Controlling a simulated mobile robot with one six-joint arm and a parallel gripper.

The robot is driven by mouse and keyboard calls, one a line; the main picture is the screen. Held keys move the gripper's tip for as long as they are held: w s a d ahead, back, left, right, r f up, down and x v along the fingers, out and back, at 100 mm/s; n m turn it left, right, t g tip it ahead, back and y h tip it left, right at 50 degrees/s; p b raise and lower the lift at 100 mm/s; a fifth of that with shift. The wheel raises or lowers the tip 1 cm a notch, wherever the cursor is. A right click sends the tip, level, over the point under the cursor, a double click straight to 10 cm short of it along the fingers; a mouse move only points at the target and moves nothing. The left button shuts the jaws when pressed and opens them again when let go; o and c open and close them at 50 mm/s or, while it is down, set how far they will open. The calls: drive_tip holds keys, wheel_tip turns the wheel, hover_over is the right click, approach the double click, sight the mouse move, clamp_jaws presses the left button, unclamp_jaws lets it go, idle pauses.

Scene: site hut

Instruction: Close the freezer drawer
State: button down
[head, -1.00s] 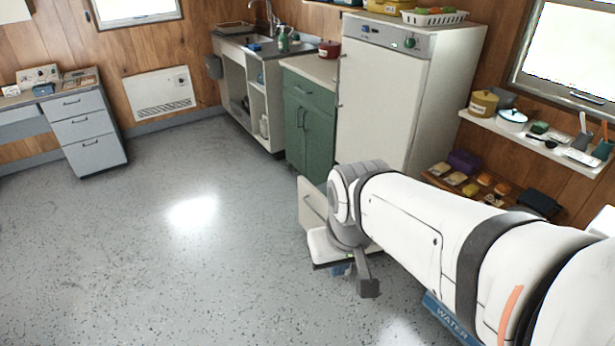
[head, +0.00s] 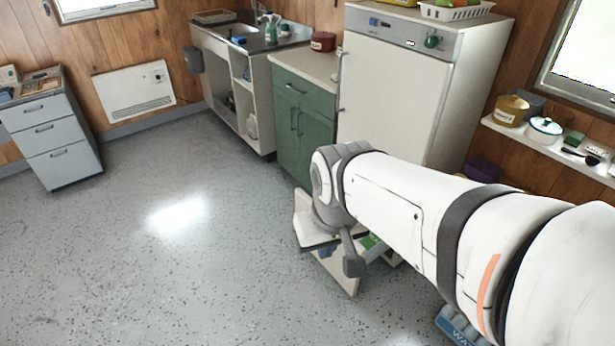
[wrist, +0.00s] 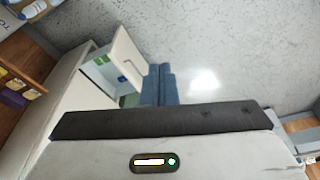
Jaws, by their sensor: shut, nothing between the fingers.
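The white fridge-freezer (head: 392,105) stands against the wood wall, its tall upper door shut. Its low freezer drawer (head: 340,274) is pulled out near the floor, partly hidden behind my arm, with something green inside. In the wrist view, the drawer front (wrist: 127,56) stands out from the white cabinet (wrist: 72,112), and a green packet lies in the drawer. My gripper (wrist: 159,86) has its blue fingers together and empty, beside the drawer's front end over the floor. I cannot tell whether they touch it.
A green cabinet (head: 303,125) and a sink unit (head: 245,75) stand left of the freezer. A wall shelf (head: 550,150) with pots is at right. A blue water pack (head: 460,328) is on the floor under my arm. The speckled floor (head: 180,260) at left is clear.

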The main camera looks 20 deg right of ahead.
drive_tip(key=shift+w+r, duration=0.1)
drive_tip(key=w+d+f+n+g+h+b, duration=0.3)
drive_tip(key=w+d+f+n+h+b, duration=0.3)
drive_tip(key=w+f+n, duration=0.55)
drive_tip(key=w+d+f+n+g+h+b, duration=0.3)
drive_tip(key=w+d+f+n+h+b, duration=0.35)
drive_tip(key=f, duration=0.85)
drive_tip(key=n+t+h+b, duration=0.5)
drive_tip(key=n+t+b, duration=0.5)
drive_tip(key=n, duration=1.2)
approach(356, 249)
drive_tip(key=shift+g+y, duration=0.25)
drive_tip(key=shift+g, duration=0.15)
drive_tip(key=x, duration=0.4)
drive_tip(key=b+x, duration=0.1)
drive_tip(key=x, duration=0.1)
drive_tip(key=shift+w+d+r, duration=0.2)
drive_tip(key=shift+d+r, duration=0.15)
drive_tip(key=shift+d, duration=0.05)
